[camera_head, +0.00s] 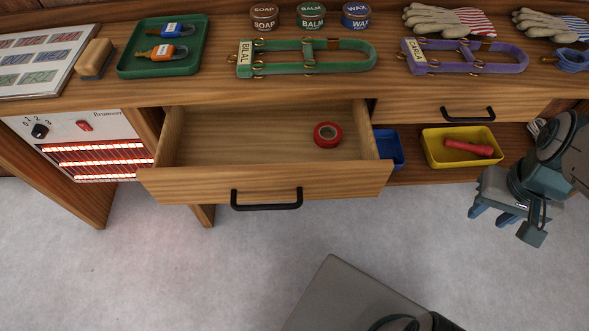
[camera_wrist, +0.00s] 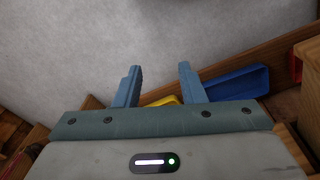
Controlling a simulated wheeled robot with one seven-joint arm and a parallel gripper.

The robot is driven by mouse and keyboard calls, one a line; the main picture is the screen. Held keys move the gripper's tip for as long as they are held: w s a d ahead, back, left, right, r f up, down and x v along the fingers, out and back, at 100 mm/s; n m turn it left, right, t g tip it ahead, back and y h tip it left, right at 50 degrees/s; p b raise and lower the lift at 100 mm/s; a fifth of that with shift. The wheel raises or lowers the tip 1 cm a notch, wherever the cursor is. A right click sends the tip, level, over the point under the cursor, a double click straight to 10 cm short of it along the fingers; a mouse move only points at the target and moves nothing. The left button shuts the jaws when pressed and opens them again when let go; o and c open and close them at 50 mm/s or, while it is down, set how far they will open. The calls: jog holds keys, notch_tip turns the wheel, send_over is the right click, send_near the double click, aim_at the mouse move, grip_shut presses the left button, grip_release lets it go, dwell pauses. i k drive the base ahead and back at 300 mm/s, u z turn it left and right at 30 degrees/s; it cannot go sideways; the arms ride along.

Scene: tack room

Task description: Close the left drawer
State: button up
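The left drawer (camera_head: 265,184) is pulled out from under the wooden bench top. Its black bar handle (camera_head: 267,199) is on the front panel. A red ring-shaped roll (camera_head: 328,135) lies inside the drawer, towards the right. My gripper (camera_head: 493,220) is at the right, over the grey floor and in front of the lower shelf, well apart from the drawer handle. In the wrist view its two blue-grey fingers (camera_wrist: 158,85) stand apart with nothing between them.
The right drawer (camera_head: 440,109) is shut. Below it, a yellow bin (camera_head: 432,155) with a red torch and a blue bin (camera_head: 388,150) stand on a shelf. A heater (camera_head: 100,165) with glowing bars is left of the open drawer. Green and purple halters lie on the bench top.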

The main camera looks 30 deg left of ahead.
aim_at(233, 153)
jog(key=z, duration=3.55)
jog(key=i, duration=1)
jog(key=u, duration=5.9)
jog(key=i, duration=0.4)
jog(key=u, duration=0.05)
